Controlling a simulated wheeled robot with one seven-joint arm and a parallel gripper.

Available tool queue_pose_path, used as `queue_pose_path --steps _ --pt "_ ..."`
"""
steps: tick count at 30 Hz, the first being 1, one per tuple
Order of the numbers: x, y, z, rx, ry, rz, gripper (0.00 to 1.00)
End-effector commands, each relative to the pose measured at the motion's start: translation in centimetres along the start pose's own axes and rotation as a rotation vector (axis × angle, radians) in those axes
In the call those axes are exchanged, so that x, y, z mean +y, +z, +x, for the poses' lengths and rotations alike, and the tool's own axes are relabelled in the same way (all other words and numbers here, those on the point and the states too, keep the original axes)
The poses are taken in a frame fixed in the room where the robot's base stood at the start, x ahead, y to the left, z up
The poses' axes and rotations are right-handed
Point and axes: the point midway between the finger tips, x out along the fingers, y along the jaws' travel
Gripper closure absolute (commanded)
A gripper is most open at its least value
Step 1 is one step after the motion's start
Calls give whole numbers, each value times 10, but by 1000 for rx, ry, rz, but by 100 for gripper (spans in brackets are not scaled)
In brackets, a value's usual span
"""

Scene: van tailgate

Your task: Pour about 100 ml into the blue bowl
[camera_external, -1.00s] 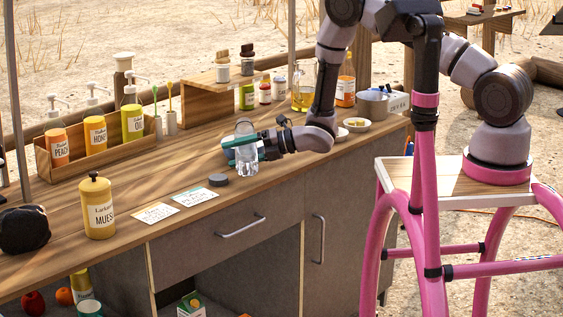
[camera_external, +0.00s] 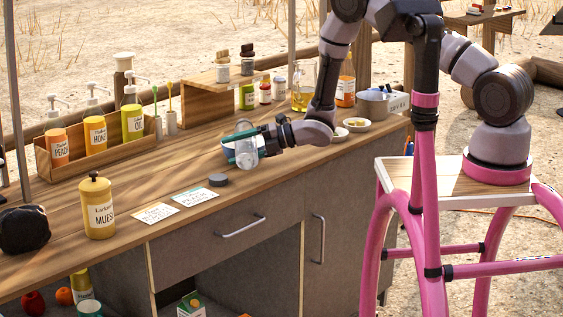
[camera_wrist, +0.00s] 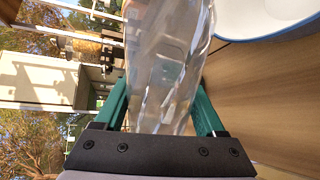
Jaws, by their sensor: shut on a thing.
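My gripper (camera_external: 247,141) has its teal fingers shut on a clear bottle (camera_external: 246,154), held above the counter. The bottle is tipped well over in the external view. In the wrist view the bottle (camera_wrist: 165,65) fills the space between both fingers. The blue bowl (camera_external: 227,149) stands on the counter behind the bottle and is partly hidden by it. In the wrist view its white inside and blue rim (camera_wrist: 262,14) show at the top right, beside the bottle. I cannot tell the liquid level, or whether any liquid is flowing out.
A dark round disc (camera_external: 218,180) and two cards (camera_external: 195,196) lie in front on the counter (camera_external: 130,225). A yellow canister (camera_external: 97,207) stands left. A wooden bottle rack (camera_external: 65,165) is at back left. Small bowls (camera_external: 357,124) and a grey pot (camera_external: 374,103) are at right.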

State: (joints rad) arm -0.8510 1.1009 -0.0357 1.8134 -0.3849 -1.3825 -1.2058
Motion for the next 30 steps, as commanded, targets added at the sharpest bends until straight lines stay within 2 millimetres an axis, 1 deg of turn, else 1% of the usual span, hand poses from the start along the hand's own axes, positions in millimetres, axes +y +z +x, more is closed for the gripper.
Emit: queue_pose_path --steps 7,30 --pt "0 4 0 8 1 34 100" --pt "12 7 -3 38 1 144 100"
